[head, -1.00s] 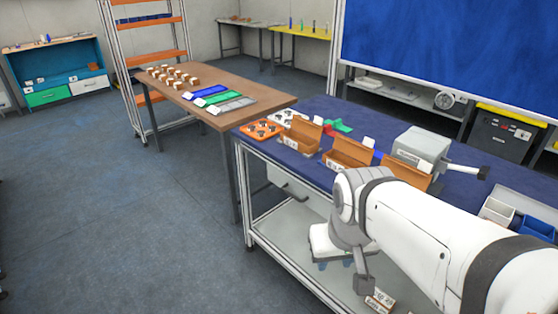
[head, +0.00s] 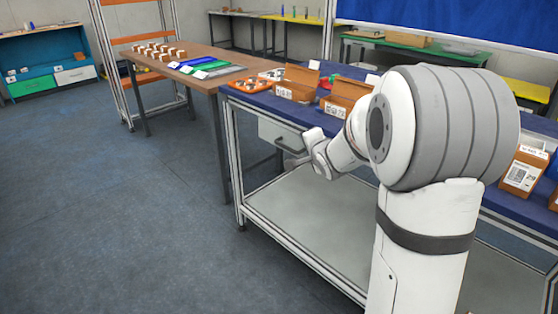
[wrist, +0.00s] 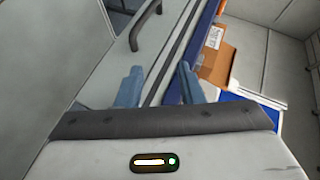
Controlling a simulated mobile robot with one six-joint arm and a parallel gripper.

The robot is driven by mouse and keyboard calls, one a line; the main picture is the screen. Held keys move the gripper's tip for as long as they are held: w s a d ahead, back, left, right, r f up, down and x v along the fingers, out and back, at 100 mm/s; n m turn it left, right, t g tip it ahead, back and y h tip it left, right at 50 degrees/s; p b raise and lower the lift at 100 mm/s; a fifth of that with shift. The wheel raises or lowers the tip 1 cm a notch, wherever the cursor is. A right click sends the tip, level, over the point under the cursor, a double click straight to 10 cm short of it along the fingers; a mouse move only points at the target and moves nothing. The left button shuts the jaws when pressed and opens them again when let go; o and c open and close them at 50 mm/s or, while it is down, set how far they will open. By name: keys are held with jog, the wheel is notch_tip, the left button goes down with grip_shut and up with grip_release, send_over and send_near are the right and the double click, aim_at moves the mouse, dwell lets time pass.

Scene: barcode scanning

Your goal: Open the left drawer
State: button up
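The left drawer (head: 274,131) is a pale grey box front under the left end of the blue-topped table. It looks shut. Its dark bar handle (wrist: 146,22) shows at the top of the wrist view. My gripper (head: 291,163) is just in front of and below the drawer, at the table's open front side. In the wrist view my gripper (wrist: 160,85) has its two blue-grey fingers spread with nothing between them. The handle lies ahead of the fingertips, apart from them. My arm hides part of the table in the head view.
The blue tabletop (head: 245,97) holds an orange tray (head: 250,85) and open cardboard boxes (head: 297,84). A grey lower shelf (head: 310,215) is below. A brown table (head: 200,58) stands behind left. Floor (head: 130,220) at left is clear.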

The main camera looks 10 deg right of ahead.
aim_at(288, 148)
jog(key=w+f+m+y+b, duration=0.1)
jog(key=f, duration=0.1)
jog(key=w+f+m+t+b, duration=0.1)
jog(key=w+f+b, duration=0.1)
jog(key=f, duration=0.1)
jog(key=w+a+f+m+t+y+b, duration=0.1)
jog(key=w+f, duration=0.1)
jog(key=shift+w+f+y, duration=0.25)
jog(key=shift+f+y, duration=0.05)
jog(key=shift+f, duration=0.1)
jog(key=shift+w+a+f+m+t+y+b, duration=0.15)
jog(key=shift+w+f+m+t+y+b, duration=0.2)
jog(key=shift+b, duration=0.25)
jog(key=b+x, duration=0.2)
jog(key=x, duration=0.5)
jog(key=shift+w+a, duration=0.15)
jog(key=shift+w, duration=0.2)
grip_shut()
